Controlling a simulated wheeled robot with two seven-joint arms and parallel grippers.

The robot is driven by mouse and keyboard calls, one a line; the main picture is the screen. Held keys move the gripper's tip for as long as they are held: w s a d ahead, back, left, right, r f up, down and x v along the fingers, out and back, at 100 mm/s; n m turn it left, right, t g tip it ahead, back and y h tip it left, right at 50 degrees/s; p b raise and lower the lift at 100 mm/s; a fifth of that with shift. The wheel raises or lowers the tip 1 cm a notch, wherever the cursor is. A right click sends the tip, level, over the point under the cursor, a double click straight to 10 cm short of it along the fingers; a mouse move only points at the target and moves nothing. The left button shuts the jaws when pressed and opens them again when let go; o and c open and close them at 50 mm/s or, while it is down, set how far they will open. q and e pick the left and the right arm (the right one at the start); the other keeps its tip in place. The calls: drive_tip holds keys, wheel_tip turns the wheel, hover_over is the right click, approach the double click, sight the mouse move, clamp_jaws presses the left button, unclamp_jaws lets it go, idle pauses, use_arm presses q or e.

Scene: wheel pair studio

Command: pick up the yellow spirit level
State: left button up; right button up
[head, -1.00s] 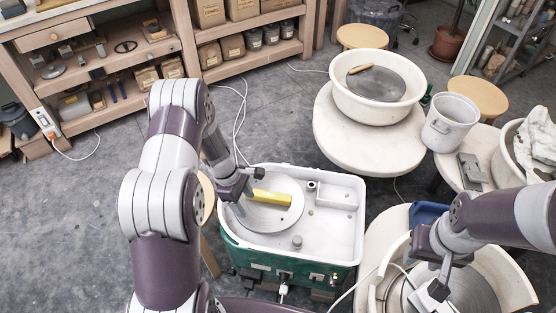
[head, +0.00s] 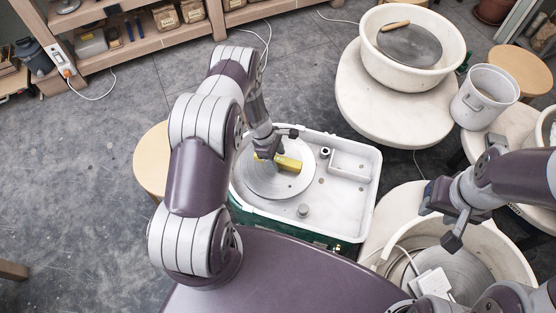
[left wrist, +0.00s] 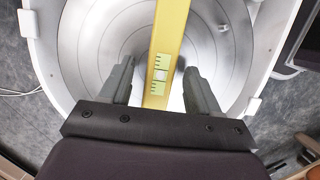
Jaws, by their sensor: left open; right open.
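The yellow spirit level (head: 289,163) lies on the round grey wheel head (head: 262,187) of the nearer pottery wheel. In the left wrist view the level (left wrist: 170,40) runs lengthwise between the two fingers, its vial window near the fingertips. My left gripper (head: 275,151) is at the level's left end, open, with the fingers (left wrist: 158,72) on either side of the level and a gap visible on each side. My right gripper (head: 446,226) is open and empty above the white basin at the right.
The wheel's white splash tray (head: 345,190) has a raised rim and small pegs around the wheel head. A second wheel with a white basin (head: 455,50) stands behind, beside a white bucket (head: 484,95). A wooden stool (head: 152,160) is at the left.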

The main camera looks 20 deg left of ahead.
use_arm(q)
drive_tip(key=shift+d+f, duration=0.1)
drive_tip(key=shift+f, duration=0.15)
clamp_jaws()
